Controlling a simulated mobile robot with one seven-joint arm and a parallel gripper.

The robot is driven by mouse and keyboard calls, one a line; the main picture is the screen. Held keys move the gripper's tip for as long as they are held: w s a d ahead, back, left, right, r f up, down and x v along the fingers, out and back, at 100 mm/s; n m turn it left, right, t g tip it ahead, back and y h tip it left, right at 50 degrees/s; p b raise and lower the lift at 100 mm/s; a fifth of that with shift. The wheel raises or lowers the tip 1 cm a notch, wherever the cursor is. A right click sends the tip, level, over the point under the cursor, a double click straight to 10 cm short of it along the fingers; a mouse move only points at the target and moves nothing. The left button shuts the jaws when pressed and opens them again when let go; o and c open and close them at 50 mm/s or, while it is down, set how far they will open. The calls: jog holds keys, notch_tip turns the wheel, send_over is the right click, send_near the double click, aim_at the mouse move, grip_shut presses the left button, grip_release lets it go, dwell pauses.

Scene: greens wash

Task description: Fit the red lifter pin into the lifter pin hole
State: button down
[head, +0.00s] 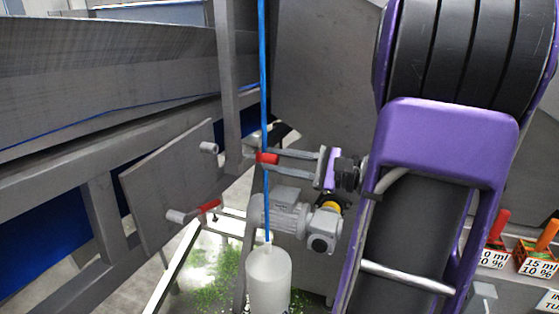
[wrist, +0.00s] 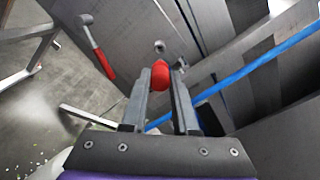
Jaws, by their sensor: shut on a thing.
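My gripper (head: 278,160) is shut on the red lifter pin (head: 267,158), which sits between the fingertips. In the wrist view the red pin (wrist: 160,76) has a rounded red end, and its lower part is hidden by the fingers. A grey sloping plate (head: 150,190) lies to the left of my gripper. A short grey round stub (head: 208,147) projects from its upper right; in the wrist view a small round opening (wrist: 159,46), probably this stub's end and the lifter pin hole, shows just beyond the pin. The pin is apart from it.
A second grey stub with a red handle (head: 208,206) is lower on the plate. A blue hose (head: 264,90) runs down close to the pin into a white bottle (head: 267,280). A grey upright (head: 228,80) and a motor (head: 283,212) stand nearby.

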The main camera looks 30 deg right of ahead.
jog(key=shift+x, duration=2.55)
jog(key=shift+b+x, duration=0.35)
jog(key=shift+x, duration=1.85)
jog(key=c, duration=0.6)
grip_release()
send_near(245, 155)
jog(key=v, duration=0.5)
jog(key=shift+w+d+f, duration=0.1)
jog(key=shift+w+d, duration=0.05)
jog(key=shift+w, duration=0.05)
jog(key=shift+w, duration=0.1)
